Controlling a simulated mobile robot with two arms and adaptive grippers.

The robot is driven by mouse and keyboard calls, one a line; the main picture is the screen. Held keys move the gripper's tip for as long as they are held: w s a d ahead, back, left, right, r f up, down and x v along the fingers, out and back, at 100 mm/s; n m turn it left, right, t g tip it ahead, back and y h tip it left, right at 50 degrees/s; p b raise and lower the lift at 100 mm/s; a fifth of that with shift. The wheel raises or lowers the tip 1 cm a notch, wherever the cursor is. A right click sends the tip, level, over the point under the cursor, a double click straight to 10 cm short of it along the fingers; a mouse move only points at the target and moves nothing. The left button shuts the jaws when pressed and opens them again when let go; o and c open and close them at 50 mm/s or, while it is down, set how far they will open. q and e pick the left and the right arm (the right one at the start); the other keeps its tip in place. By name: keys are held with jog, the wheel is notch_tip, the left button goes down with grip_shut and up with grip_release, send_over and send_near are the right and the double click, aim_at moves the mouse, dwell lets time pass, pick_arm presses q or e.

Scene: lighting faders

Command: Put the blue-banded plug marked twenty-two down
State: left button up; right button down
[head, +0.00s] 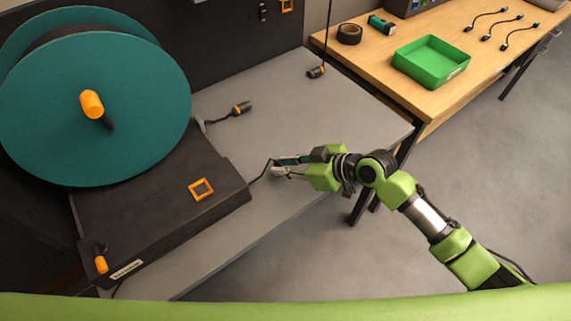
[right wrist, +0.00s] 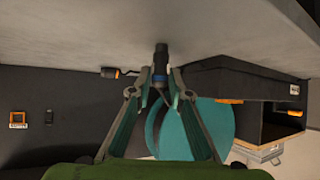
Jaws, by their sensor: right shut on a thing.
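My right gripper (head: 275,168) is over the front part of the grey table, left of the table's right end. In the right wrist view its fingertips (right wrist: 160,78) are closed on a dark plug (right wrist: 160,56) with a blue band. The plug's far end points towards the grey tabletop; I cannot tell whether it touches it. A dark cable (head: 259,174) runs from the reel's base to the gripper. The plug is mostly hidden by the fingers in the head view, and no number on it can be read. My left gripper is not in view.
A teal reel (head: 60,120) on a dark base (head: 165,205) stands left. A wooden bench with a green tray (head: 431,62) is at right.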

jog(key=c, duration=1.9)
grip_release()
jog(key=shift+f, duration=0.1)
jog(key=shift+r+p, duration=0.45)
jog(key=shift+r, duration=0.05)
jog(key=b+v, duration=0.1)
jog(key=v, duration=1)
jog(key=shift+s+d+b, duration=0.3)
jog(key=shift+d+b, duration=0.05)
